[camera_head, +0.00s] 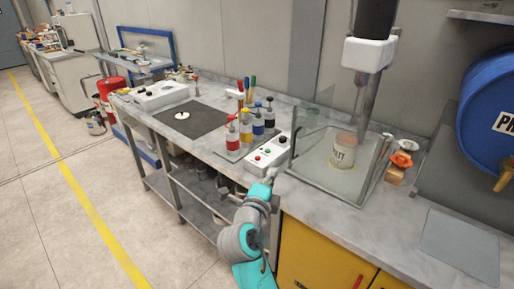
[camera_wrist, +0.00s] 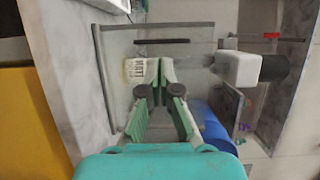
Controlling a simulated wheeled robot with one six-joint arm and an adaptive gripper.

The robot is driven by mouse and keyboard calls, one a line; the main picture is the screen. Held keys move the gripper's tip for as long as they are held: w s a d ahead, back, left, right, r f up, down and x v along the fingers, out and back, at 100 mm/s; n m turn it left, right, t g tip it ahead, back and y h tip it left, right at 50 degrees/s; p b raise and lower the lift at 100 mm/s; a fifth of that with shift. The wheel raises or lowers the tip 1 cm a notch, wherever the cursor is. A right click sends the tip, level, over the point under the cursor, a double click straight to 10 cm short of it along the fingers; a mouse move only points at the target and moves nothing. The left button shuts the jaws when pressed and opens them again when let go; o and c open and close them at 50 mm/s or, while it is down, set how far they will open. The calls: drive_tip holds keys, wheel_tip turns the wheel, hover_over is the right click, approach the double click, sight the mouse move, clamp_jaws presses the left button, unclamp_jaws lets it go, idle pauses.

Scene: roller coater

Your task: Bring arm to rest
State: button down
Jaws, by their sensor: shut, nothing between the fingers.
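My gripper (camera_wrist: 161,66) is in the wrist view with its two fingers together at the tips and nothing between them. In the head view my teal and grey arm (camera_head: 246,232) is folded low at the front edge of the bench, beside the yellow cabinet. I cannot make out the fingers there.
A white control box (camera_head: 267,154) with buttons sits on the bench near my arm. Red, yellow and blue bottles (camera_head: 246,130) stand behind it. A dark mat (camera_head: 194,120) lies further left. A blue drum (camera_head: 490,108) is at the right.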

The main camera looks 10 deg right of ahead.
drive_tip(key=s+f+n+y, duration=0.8)
drive_tip(key=s+f+n, duration=0.8)
drive_tip(key=s+f, duration=0.7)
drive_tip(key=s+r+n, duration=0.3)
drive_tip(key=s+n, duration=0.1)
drive_tip(key=s, duration=1)
drive_tip(key=s+r+n+y, duration=0.1)
drive_tip(key=s+r+n, duration=0.2)
drive_tip(key=s, duration=1.1)
drive_tip(key=shift+s+d+n+y, duration=0.3)
drive_tip(key=shift+s+d+n, duration=0.1)
drive_tip(key=shift+n, duration=0.4)
